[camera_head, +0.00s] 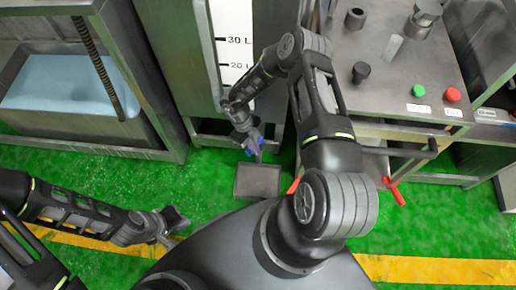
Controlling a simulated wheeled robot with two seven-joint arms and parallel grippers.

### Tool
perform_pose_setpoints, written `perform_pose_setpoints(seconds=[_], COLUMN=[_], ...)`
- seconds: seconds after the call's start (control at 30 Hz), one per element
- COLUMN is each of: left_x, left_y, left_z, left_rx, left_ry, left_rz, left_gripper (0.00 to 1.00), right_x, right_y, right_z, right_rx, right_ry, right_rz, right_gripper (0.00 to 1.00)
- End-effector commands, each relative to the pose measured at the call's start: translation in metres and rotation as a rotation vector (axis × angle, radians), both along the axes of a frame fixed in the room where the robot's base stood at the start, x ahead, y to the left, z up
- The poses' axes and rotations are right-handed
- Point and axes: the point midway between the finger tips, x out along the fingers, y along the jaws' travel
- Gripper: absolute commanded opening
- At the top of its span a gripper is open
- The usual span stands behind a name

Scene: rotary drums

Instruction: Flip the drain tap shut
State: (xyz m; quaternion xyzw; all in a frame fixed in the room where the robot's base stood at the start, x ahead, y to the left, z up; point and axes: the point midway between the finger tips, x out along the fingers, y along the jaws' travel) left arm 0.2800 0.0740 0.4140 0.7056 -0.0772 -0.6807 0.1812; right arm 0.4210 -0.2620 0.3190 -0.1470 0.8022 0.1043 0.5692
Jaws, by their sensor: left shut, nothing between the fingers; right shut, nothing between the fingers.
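The drain tap (249,152) shows as small blue parts at the foot of the tank with the litre scale, above a grey tray (258,182). My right gripper (256,150) is shut with nothing in it and is right at the blue parts, covering much of the tap. I cannot tell whether it touches the tap, nor how the tap's lever is turned. My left gripper (176,226) is shut and empty, low over the floor at the left, well apart from the tap.
A tank of light blue liquid (70,82) stands at the left. A metal bench (385,65) with a green button (419,91) and a red button (453,95) stands at the right. A red handle (396,193) juts out below it.

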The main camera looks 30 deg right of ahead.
Motion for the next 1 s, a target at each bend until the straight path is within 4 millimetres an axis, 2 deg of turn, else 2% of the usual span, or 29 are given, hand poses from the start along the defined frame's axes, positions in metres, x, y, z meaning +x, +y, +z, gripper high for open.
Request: perform_pose_setpoints(seconds=[0.3,0.8,1.0], left_x=[0.0,0.0,0.0], left_y=[0.0,0.0,0.0], left_z=[-0.0029,-0.0025,0.0049], left_rx=[0.0,0.0,0.0], left_ry=[0.0,0.0,0.0], left_rz=[0.0,0.0,0.0], left_gripper=[0.0,0.0,0.0], right_x=[0.0054,0.0056,-0.0024], right_y=[0.0042,0.0042,-0.0005], right_z=[-0.0004,0.0002,0.0022], right_rx=[0.001,0.0,0.0], right_ry=[0.0,0.0,0.002], right_rz=[-0.11,-0.118,-0.117], right_gripper=[0.0,0.0,0.0])
